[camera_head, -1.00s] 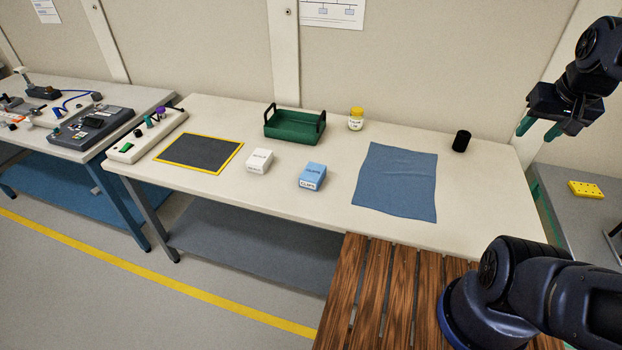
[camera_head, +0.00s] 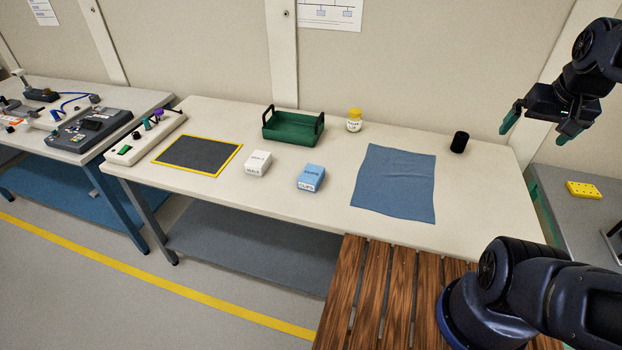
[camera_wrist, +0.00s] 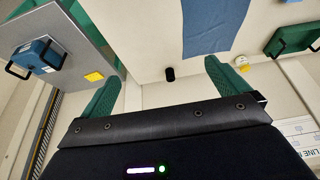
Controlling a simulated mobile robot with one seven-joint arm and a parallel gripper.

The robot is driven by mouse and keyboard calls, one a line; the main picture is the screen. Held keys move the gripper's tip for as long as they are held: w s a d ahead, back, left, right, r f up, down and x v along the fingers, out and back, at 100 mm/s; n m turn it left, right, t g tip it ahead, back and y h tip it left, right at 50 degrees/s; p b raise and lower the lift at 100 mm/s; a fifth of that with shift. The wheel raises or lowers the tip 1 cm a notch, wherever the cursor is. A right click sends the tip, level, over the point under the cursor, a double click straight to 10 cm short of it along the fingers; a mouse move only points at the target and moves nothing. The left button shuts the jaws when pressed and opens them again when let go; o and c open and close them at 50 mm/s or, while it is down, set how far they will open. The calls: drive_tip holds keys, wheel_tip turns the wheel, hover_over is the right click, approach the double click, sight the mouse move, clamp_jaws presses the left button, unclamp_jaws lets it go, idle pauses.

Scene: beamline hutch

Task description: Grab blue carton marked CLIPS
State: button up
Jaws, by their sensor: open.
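The blue carton (camera_head: 311,177) marked CLIPS sits upright on the pale bench (camera_head: 270,216), between a white carton and a blue cloth. My gripper (camera_head: 536,130) is open and empty at the upper right, in the air above the bench's right end, well apart from the carton. In the wrist view the two green fingers of my gripper (camera_wrist: 160,85) are spread with nothing between them. The blue carton does not show in the wrist view.
A white carton (camera_head: 258,163) stands just left of the blue one. Behind are a green tray (camera_head: 293,133) and a yellow-lidded jar (camera_head: 354,121). A blue cloth (camera_head: 395,184) lies to the right, with a black cylinder (camera_head: 459,142) beyond. A yellow-edged mat (camera_head: 198,155) lies left.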

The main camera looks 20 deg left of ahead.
drive_tip(key=shift+w, duration=0.1)
drive_tip(key=w+a+f+n+g, duration=0.1)
drive_tip(key=w+a+f+n, duration=0.3)
drive_tip(key=w+a, duration=0.65)
drive_tip(key=w+a+f+n+g, duration=0.2)
drive_tip(key=w+a+n, duration=0.45)
drive_tip(key=a, duration=0.75)
drive_tip(key=n+g, duration=0.2)
drive_tip(key=n, duration=0.5)
approach(312, 173)
drive_tip(key=f, duration=0.5)
drive_tip(key=shift+s+a, duration=0.15)
drive_tip(key=shift+a, duration=0.2)
drive_tip(key=shift+d+f, duration=0.15)
drive_tip(key=shift+f, duration=1.25)
drive_tip(key=shift+d+f, duration=0.1)
drive_tip(key=shift+f, duration=1.3)
drive_tip(key=c, duration=0.7)
